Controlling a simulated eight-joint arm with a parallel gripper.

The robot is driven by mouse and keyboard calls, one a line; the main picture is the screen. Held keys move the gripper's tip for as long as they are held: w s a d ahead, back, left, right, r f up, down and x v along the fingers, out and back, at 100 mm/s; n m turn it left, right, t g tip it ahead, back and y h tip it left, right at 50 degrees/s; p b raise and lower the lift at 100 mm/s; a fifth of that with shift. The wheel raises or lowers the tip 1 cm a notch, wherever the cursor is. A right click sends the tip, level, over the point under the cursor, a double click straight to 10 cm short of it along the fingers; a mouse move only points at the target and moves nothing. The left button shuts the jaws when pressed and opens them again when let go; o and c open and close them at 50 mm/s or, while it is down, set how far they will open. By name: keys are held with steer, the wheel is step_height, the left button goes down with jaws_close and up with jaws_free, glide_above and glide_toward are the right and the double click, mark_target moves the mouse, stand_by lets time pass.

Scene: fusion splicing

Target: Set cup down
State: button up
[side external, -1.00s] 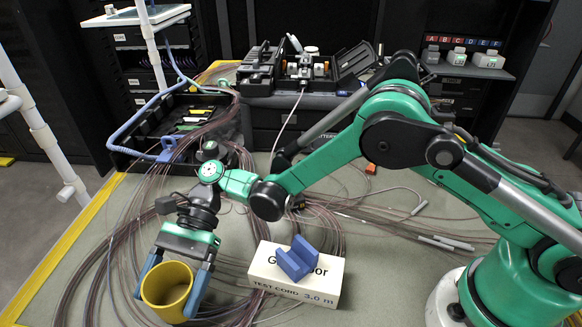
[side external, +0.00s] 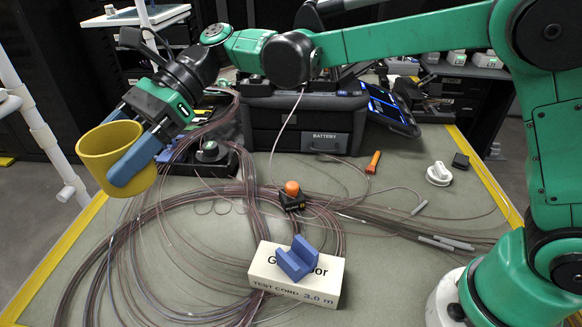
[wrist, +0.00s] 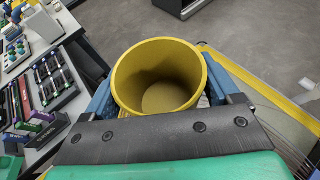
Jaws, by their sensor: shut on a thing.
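A yellow cup (side external: 112,150) is held between the blue fingers of my gripper (side external: 132,150), at the left in the side view. The gripper is shut on the cup's sides. The cup is raised above the far left part of the table, its open mouth tilted toward the camera. In the wrist view the cup (wrist: 160,80) stands between the two fingers, and its inside looks empty. The table mat (side external: 400,215) lies below, with its yellow-taped left edge close under the cup.
Loops of thin cable (side external: 180,240) cover the left and middle of the mat. A white test cord box (side external: 318,285) bears a blue V-shaped block (side external: 296,260). An orange-topped black item (side external: 292,195) sits mid-table. A black splicer case (side external: 305,125) stands behind.

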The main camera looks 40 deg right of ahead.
steer(key=w+d+m+t, duration=0.5)
steer(key=w+m+t, duration=0.1)
steer(key=w+t, duration=0.1)
step_height(320, 180, down, 15)
steer(key=shift+d+f, duration=0.15)
steer(key=shift+f, duration=2.15)
steer(key=o, duration=1.2)
steer(key=shift+f, duration=0.1)
